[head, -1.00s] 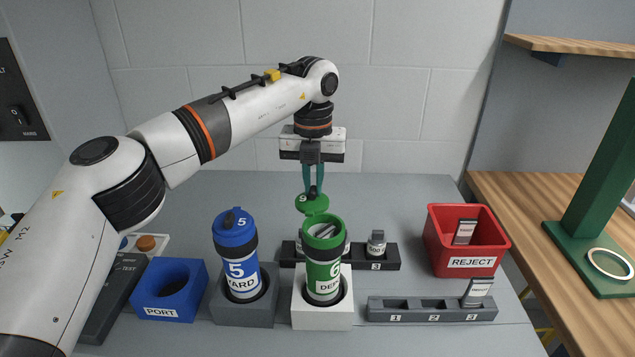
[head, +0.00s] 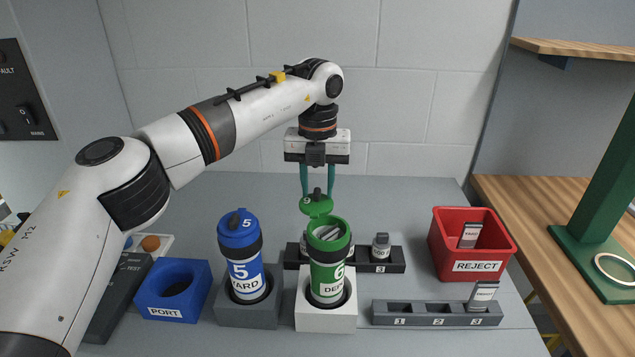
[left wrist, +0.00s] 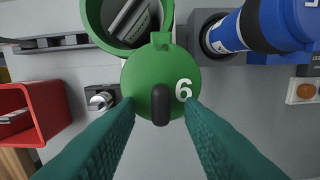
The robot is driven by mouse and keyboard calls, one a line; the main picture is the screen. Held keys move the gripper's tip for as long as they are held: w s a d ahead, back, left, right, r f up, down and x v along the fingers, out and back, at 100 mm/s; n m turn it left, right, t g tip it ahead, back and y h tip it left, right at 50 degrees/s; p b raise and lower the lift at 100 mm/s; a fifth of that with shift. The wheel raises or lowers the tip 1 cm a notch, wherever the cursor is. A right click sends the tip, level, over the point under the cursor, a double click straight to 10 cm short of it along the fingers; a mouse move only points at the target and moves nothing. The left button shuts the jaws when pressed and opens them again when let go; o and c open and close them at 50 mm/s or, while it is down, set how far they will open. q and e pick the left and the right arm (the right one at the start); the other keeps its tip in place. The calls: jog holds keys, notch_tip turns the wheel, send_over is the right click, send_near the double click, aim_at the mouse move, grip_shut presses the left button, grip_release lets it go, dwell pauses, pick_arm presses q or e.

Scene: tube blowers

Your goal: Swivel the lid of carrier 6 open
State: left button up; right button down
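Green carrier 6 (head: 328,262) stands upright in a white holder (head: 326,314). Its round green lid (head: 315,206) is swung to the back, off the mouth, and its black knob (left wrist: 161,104) shows in the left wrist view. The mouth (left wrist: 130,20) is uncovered and a grey item shows inside. My left gripper (head: 317,194) is over the lid with its teal fingers spread. In the left wrist view the fingers (left wrist: 158,112) stand either side of the knob with gaps between. My right gripper is not in view.
Blue carrier 5 (head: 240,256) stands in a grey holder left of carrier 6. A blue port block (head: 157,305) is further left. A black rack (head: 391,265) is behind, a grey rack (head: 452,319) and red reject bin (head: 440,259) right.

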aim_at(318, 188)
pick_arm(q)
jog(key=shift+r, duration=0.1)
notch_tip(318, 188, up, 12)
jog(key=shift+p, duration=0.3)
dwell(0.3)
